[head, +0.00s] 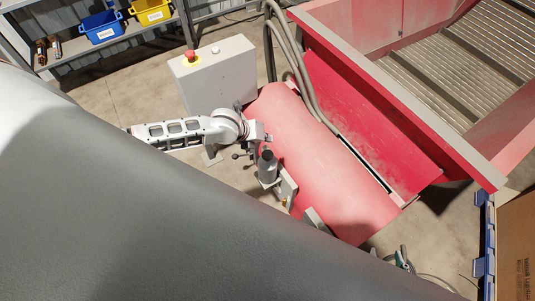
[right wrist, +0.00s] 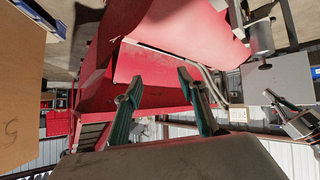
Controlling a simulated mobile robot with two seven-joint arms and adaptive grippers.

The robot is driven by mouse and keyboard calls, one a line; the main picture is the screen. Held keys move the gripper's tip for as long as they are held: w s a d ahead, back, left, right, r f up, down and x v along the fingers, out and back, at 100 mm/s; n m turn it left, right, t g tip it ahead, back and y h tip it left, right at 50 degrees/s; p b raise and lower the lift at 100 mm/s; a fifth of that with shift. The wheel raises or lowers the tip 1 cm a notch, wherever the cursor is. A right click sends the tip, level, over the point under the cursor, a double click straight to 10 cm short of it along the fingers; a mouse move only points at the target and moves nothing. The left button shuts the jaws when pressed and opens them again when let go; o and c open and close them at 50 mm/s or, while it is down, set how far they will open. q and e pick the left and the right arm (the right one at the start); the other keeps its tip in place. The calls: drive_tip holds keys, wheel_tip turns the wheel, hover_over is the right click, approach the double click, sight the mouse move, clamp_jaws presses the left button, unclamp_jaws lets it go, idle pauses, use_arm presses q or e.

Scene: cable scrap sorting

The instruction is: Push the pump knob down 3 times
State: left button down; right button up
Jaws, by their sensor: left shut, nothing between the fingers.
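A grey upright cylinder (head: 268,172) with a dark top (head: 267,154) stands beside the rounded red housing in the head view; it looks like the pump and its knob. A small dark ball-ended lever (head: 236,156) sticks out to its left. My left arm comes in from the left, and its gripper (head: 262,137) is shut and empty, just behind the dark top; whether they touch cannot be told. A grey cylinder also shows at the upper right of the right wrist view (right wrist: 261,40). My right gripper (right wrist: 159,77) is open and empty, its teal fingers apart.
A grey box (head: 218,75) with a red button (head: 190,57) stands behind my left arm. The red machine (head: 375,110) and its hoses (head: 290,60) fill the right side. A cardboard box (head: 515,245) stands at the far right. Shelf bins are at the back left.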

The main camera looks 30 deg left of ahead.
sight(267, 154)
use_arm(q)
wheel_tip(267, 154, down, 3)
drive_tip(key=b, duration=0.3)
drive_tip(key=shift+f, duration=0.2)
wheel_tip(267, 154, down, 3)
drive_tip(key=shift+r+b, duration=0.2)
drive_tip(key=shift+b, duration=0.95)
drive_tip(key=shift+f, duration=0.3)
use_arm(e)
drive_tip(key=f, duration=0.1)
drive_tip(key=a+f, duration=0.1)
drive_tip(key=f, duration=0.2)
drive_tip(key=shift+w+a, duration=0.35)
drive_tip(key=shift+a, duration=0.05)
drive_tip(key=shift+w+r+y, duration=0.1)
drive_tip(key=shift+r+y, duration=0.05)
drive_tip(key=shift+y, duration=0.15)
drive_tip(key=shift+f, duration=0.2)
use_arm(q)
drive_tip(key=shift+f, duration=0.15)
drive_tip(key=shift+f, duration=0.25)
use_arm(e)
drive_tip(key=shift+f, duration=0.1)
